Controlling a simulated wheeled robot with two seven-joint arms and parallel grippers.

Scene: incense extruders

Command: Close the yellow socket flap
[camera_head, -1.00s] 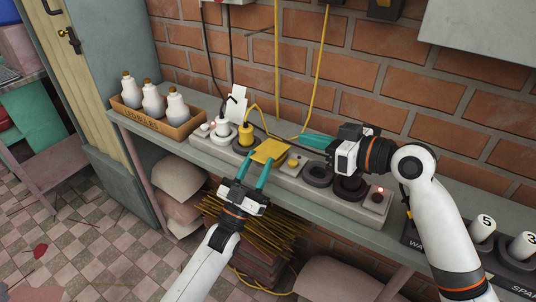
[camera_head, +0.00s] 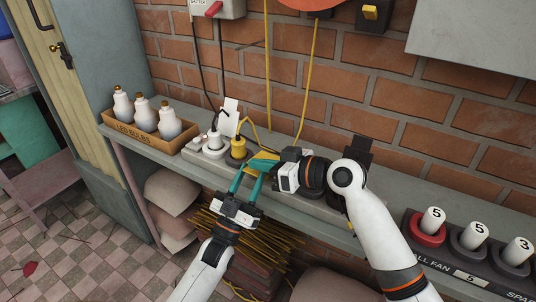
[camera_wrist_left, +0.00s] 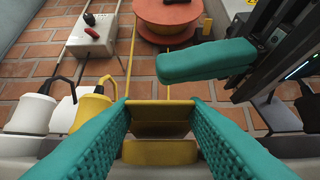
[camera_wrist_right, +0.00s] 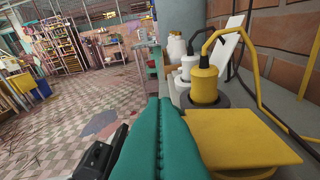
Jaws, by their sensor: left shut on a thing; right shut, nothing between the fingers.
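The yellow socket flap (camera_head: 265,155) is on the grey socket strip, partly hidden by my fingers. In the left wrist view the flap (camera_wrist_left: 160,112) stands between my left fingertips, above a yellow block (camera_wrist_left: 160,152). In the right wrist view the flap (camera_wrist_right: 240,138) is a flat plate, right of my fingers. My left gripper (camera_head: 249,180) has its teal fingers against both sides of the flap. My right gripper (camera_head: 266,164) is shut and empty, close to the flap; its fingers (camera_wrist_left: 205,61) show beyond it in the left wrist view. The exact lid angle is unclear.
A yellow plug (camera_head: 238,148) and white plug (camera_head: 214,140) stand left of the flap on the strip. A box of bottle-shaped bulbs (camera_head: 150,140) sits farther left. Numbered knobs (camera_head: 475,236) are at the right. The brick wall (camera_head: 400,100) is close behind.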

